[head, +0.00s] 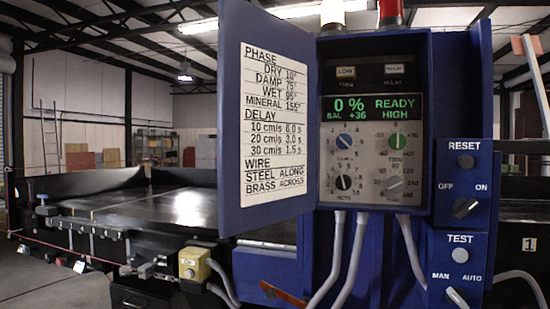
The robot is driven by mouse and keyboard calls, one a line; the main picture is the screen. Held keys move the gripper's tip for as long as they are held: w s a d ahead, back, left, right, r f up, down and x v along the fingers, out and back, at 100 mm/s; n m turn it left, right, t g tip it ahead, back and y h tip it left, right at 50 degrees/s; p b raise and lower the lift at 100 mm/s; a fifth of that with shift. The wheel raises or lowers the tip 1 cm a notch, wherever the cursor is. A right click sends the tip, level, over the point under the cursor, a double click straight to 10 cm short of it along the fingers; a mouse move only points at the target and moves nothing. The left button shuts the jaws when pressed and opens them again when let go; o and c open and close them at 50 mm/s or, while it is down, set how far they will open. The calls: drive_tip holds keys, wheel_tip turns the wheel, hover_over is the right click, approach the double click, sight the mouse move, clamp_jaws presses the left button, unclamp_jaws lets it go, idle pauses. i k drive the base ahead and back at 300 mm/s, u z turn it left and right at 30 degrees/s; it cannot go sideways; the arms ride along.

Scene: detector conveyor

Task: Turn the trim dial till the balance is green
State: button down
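The control panel (412,210) is inside an open blue cabinet right of centre. Its display (374,108) reads "0 %", "BAL +36", "READY" and "HIGH" in green letters. Below it are a blue dial (345,141) at upper left, a green dial (396,141) at upper right, a black dial (345,182) at lower left and a grey dial (395,184) at lower right. The small label under the green dial seems to say TRIM but is blurred. The green dial's scale has 0 at the top; its exact pointer angle is hard to read. My gripper is not in view.
The cabinet door (228,120), with a printed settings sheet (272,125), stands open on the left side. Grey cables (362,245) hang below the panel. RESET (465,161) and TEST (460,255) controls are at right. The conveyor belt (170,207) runs left. Nothing covers the dials.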

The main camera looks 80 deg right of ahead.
sight(397, 141)
drive_tip(key=z, duration=3.35)
